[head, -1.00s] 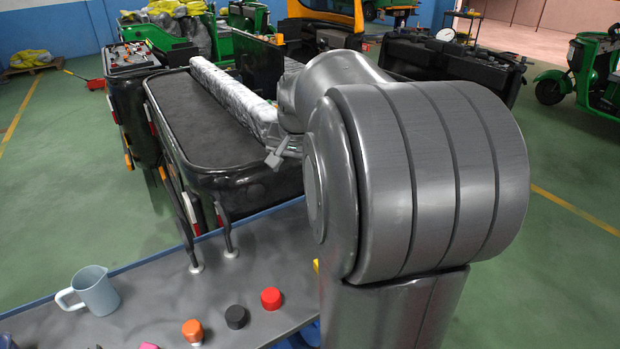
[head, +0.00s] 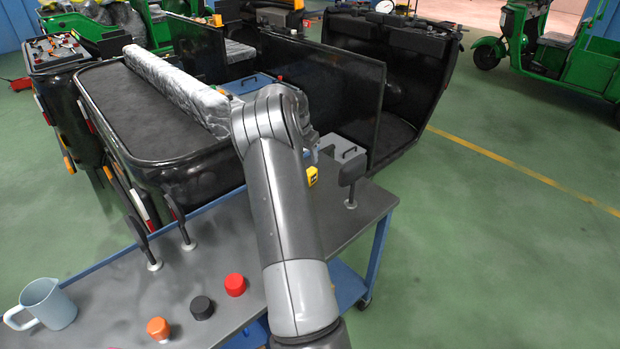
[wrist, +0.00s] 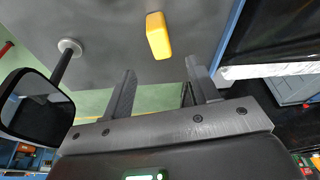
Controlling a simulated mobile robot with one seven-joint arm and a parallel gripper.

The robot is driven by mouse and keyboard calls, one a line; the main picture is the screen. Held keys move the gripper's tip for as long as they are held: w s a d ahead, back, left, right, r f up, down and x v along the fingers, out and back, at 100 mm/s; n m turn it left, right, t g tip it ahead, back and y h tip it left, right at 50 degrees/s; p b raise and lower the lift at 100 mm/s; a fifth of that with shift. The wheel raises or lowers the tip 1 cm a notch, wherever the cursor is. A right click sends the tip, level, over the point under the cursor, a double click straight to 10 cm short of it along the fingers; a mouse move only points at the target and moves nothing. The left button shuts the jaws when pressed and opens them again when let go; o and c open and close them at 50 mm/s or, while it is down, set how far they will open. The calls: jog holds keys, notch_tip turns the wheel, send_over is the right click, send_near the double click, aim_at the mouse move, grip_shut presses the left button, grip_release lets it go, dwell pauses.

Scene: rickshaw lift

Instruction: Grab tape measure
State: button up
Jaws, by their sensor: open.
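The tape measure (head: 312,176) is a small yellow and black block on the grey tabletop (head: 265,215), just right of my arm in the head view. In the wrist view a plain yellow face of the tape measure (wrist: 158,36) shows beyond my fingertips, roughly centred between them. My gripper (wrist: 160,68) is open with nothing between its fingers, and a gap separates it from the tape measure.
A mirror on a stalk (head: 352,178) stands right of the tape measure; it also shows in the wrist view (wrist: 38,106). A grey toolbox (head: 342,152) lies behind. Red (head: 235,285), black (head: 202,308) and orange (head: 158,328) caps and a jug (head: 45,303) are at the front left.

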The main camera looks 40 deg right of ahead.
aim_at(310, 170)
jog(key=shift+d+f, duration=0.45)
jog(key=shift+f, duration=0.2)
jog(key=x, duration=1)
jog(key=shift+w+a+f, duration=0.1)
jog(key=shift+f, duration=0.1)
jog(key=shift+c, duration=0.5)
jog(key=c, duration=1)
